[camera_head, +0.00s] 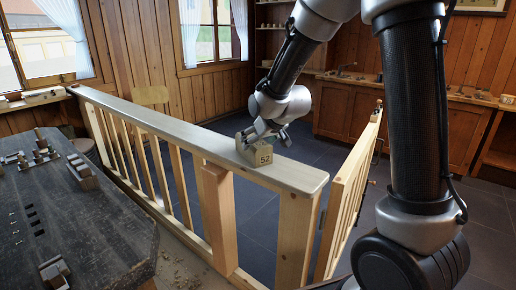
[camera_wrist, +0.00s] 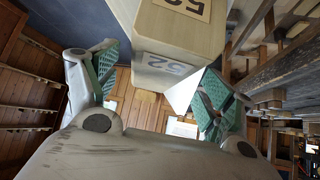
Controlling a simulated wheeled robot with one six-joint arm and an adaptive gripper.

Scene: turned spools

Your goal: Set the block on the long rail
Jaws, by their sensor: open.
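The block (camera_head: 262,156) is pale wood with a label reading 52, and it appears to rest upright on the long rail (camera_head: 180,127), towards its near right end. My gripper (camera_head: 266,135) is at the top of the block, with fingers around or just beside it. In the wrist view, the block (camera_wrist: 182,30) shows two 52 labels and lies between and beyond the green-padded fingers of my gripper (camera_wrist: 156,88). The fingers are spread, with a visible gap at the left one. The contact under the block is not clearly seen.
A slatted gate (camera_head: 350,190) stands right of the rail's near end. A dark workbench (camera_head: 70,215) with several small wooden and metal pieces is at the left. Cabinets (camera_head: 345,108) line the back wall.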

